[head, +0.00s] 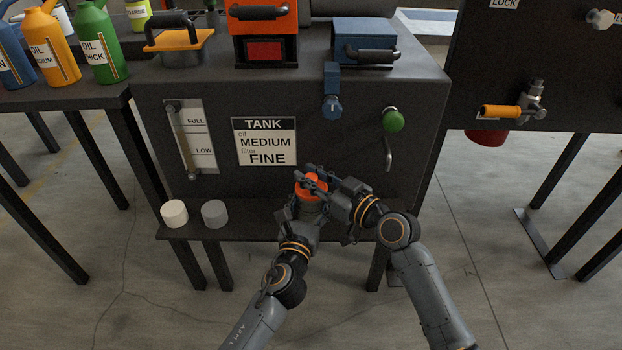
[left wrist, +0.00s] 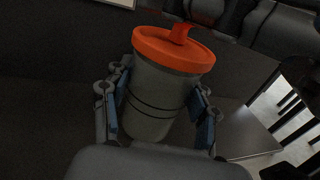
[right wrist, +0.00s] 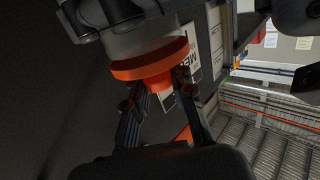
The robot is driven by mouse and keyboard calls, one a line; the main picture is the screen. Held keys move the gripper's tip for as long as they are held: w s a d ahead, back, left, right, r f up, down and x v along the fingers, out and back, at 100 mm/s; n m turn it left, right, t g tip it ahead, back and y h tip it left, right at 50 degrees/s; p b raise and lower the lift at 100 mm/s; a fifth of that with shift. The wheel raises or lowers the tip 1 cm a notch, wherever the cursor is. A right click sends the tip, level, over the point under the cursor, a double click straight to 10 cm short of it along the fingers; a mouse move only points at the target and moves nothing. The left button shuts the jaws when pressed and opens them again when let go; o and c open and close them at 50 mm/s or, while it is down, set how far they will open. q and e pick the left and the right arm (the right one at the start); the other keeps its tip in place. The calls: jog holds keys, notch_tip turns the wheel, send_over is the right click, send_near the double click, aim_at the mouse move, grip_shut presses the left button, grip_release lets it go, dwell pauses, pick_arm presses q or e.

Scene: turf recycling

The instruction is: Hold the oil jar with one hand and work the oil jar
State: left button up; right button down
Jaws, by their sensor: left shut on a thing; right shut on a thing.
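The oil jar is a grey jar with an orange lid. Its orange lid (head: 309,184) shows in the head view in front of the tank, above the low shelf. In the left wrist view my left gripper (left wrist: 158,112) is shut around the grey jar body (left wrist: 165,90), a finger on each side. The jar looks slightly tilted there, with its lid (left wrist: 178,50) on. In the right wrist view my right gripper (right wrist: 163,90) is shut on the small orange tab (right wrist: 158,80) of the lid. In the head view the right gripper (head: 320,180) covers part of the lid.
The tank (head: 200,110) stands behind, labelled MEDIUM and FINE, with a green knob (head: 393,120) and a tap. Two small cylinders, white (head: 174,213) and grey (head: 214,213), stand on the shelf (head: 260,230). Oil cans (head: 98,45) stand at the upper left.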

aim_at(311, 176)
jog(key=shift+r, duration=0.45)
jog(key=shift+r, duration=0.1)
jog(key=shift+r, duration=2)
pick_arm(q)
jog(key=o, duration=1.8)
jog(key=shift+c, duration=0.2)
